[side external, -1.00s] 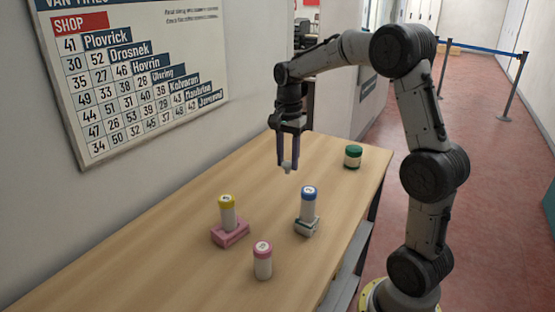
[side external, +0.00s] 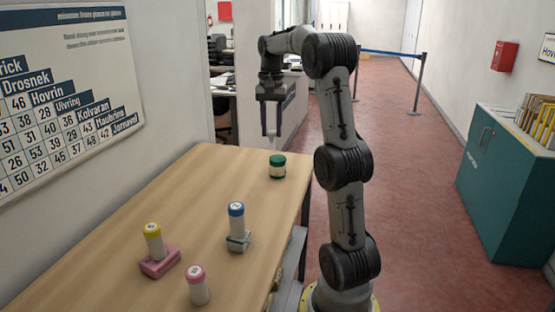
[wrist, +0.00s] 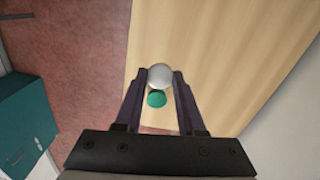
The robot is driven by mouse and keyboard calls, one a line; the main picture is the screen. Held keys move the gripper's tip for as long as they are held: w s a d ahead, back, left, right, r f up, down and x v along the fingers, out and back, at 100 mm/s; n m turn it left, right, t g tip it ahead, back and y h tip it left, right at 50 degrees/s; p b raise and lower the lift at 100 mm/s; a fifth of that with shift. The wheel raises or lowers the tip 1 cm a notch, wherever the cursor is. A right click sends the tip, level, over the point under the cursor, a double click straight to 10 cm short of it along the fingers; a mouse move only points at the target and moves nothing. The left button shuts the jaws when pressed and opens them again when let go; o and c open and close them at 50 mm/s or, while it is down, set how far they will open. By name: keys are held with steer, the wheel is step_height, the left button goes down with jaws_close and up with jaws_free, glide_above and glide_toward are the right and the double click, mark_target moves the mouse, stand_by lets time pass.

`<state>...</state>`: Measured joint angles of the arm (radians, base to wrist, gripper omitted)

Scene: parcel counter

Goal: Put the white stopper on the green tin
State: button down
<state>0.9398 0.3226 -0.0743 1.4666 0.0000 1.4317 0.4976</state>
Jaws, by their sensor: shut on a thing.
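The white stopper (wrist: 160,76) is a rounded white piece between my fingertips in the wrist view. My gripper (side external: 272,130) is shut on it and holds it in the air; the stopper (side external: 272,135) shows small below the fingers in the side view. The green tin (side external: 277,170) is a short, dark green cylinder with a paler band, upright near the far right end of the counter. The stopper hangs above the tin, with a gap between them. In the wrist view the tin's round green top (wrist: 157,100) shows just below the stopper in the picture.
A yellow-capped canister (side external: 153,242) stands on a pink block (side external: 160,262). A blue-capped canister (side external: 236,222) stands on a grey-green block (side external: 238,241). A pink-capped canister (side external: 199,287) stands at the near edge. The wooden counter (side external: 200,185) is clear around the tin.

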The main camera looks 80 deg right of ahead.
steer(key=s+d+m, duration=0.2)
steer(key=s+d, duration=0.2)
glide_above(278, 158)
steer(key=f, duration=0.9)
steer(key=shift+s+a+f, duration=0.1)
steer(key=shift+a+f, duration=0.05)
steer(key=shift+a, duration=0.15)
steer(key=shift+d+f, duration=0.25)
steer(key=shift+f, duration=1.7)
steer(key=shift+f, duration=0.1)
steer(key=c, duration=0.5)
jaws_free()
